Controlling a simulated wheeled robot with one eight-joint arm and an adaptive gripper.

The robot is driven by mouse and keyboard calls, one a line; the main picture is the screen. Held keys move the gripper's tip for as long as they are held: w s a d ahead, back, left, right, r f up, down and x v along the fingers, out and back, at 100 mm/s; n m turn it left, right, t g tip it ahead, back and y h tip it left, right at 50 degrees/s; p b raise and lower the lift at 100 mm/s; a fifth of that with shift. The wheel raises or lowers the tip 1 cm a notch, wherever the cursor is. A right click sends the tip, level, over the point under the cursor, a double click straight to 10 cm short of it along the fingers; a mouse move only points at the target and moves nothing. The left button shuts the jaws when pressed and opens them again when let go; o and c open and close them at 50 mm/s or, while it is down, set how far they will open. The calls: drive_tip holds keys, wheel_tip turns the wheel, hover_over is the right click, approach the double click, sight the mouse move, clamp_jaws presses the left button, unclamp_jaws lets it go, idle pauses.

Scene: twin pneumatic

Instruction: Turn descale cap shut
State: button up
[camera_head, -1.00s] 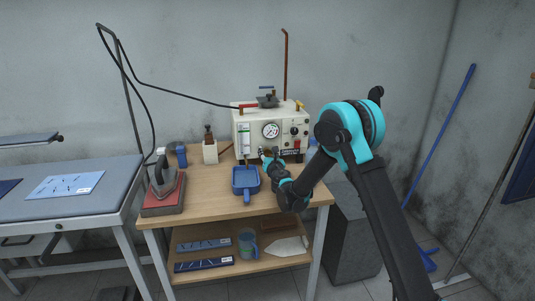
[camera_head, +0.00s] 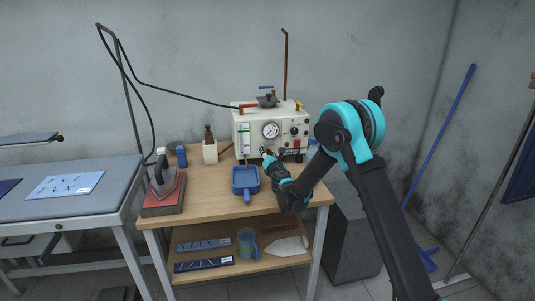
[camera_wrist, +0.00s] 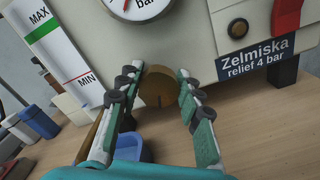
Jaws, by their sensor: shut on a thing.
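The descale cap is a round brass-brown knob (camera_wrist: 158,90) low on the front of the cream boiler, below the gauge, in the wrist view. A short dark line marks its lower face. My gripper (camera_wrist: 158,82) has one finger on each side of the cap and is shut on it. In the head view my gripper (camera_head: 267,154) reaches the lower front of the boiler (camera_head: 242,130). The cap cannot be made out there behind my gripper.
A blue tray (camera_head: 245,180) lies on the wooden table just below my gripper. An iron (camera_head: 165,180) rests on a red pad at the left. A pressure gauge (camera_wrist: 140,5) is above the cap, and a Zelmiska label (camera_wrist: 256,58) is at its right.

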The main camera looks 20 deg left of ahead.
drive_tip(key=m, duration=0.4)
drive_tip(key=shift+m, duration=0.3)
drive_tip(key=m, duration=0.3)
drive_tip(key=shift+d+f+m, duration=0.1)
drive_tip(key=shift+m, duration=0.3)
drive_tip(key=m, duration=0.4)
drive_tip(key=shift+f, duration=0.1)
drive_tip(key=m, duration=0.5)
drive_tip(key=shift+f, duration=0.1)
drive_tip(key=m, duration=0.3)
drive_tip(key=shift+m, duration=0.3)
drive_tip(key=m, duration=0.3)
drive_tip(key=shift+m, duration=0.3)
drive_tip(key=m, duration=0.3)
drive_tip(key=shift+s+f+m, duration=0.1)
drive_tip(key=shift+m, duration=0.2)
drive_tip(key=shift+a+m, duration=0.25)
drive_tip(key=shift+m, duration=1.55)
